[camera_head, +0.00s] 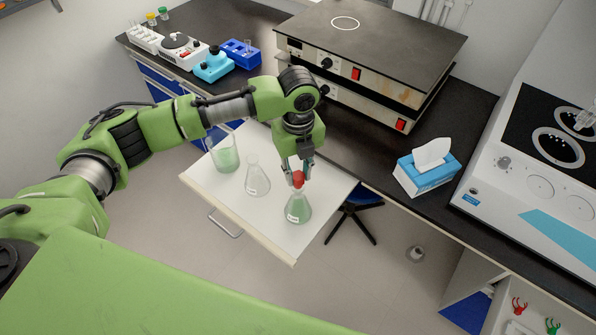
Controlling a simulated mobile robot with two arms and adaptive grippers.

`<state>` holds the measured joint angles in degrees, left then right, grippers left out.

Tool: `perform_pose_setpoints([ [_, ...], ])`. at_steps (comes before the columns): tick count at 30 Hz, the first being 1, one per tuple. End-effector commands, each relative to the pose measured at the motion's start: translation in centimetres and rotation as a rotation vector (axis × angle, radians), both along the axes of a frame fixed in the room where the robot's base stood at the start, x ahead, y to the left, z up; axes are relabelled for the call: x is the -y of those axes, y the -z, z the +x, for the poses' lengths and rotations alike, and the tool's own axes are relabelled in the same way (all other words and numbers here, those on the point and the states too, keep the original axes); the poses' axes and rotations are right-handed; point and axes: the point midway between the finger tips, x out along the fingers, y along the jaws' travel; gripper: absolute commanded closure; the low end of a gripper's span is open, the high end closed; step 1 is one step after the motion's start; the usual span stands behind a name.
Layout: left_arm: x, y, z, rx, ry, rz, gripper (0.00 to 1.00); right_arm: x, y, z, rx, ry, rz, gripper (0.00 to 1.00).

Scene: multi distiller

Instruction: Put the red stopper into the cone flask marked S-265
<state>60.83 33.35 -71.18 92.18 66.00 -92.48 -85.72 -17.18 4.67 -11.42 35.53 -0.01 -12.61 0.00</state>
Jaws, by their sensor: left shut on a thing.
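A cone flask with green liquid (298,211) stands upright on the white pull-out board (270,232). It bears a small label that is too small to read. My left gripper (298,178) points down above this flask and is shut on the red stopper (298,182). The stopper is at the flask's mouth; I cannot tell how deep it sits. A second cone flask (257,182), clear and with a label too small to read, stands to the left. My right gripper is not in view.
A beaker with green liquid (227,160) stands at the board's back left. Stacked hotplates (365,60), a tissue box (428,176) and a blue rack (240,52) are on the black bench. The board's front right is clear.

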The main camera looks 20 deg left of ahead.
Motion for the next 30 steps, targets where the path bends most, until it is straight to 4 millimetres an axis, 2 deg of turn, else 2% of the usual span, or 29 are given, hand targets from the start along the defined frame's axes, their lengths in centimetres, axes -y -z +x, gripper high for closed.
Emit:
perform_pose_setpoints([
  [30,0.0,2.0,0.0,0.000,0.000,0.000,0.85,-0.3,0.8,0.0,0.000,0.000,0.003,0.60],
])
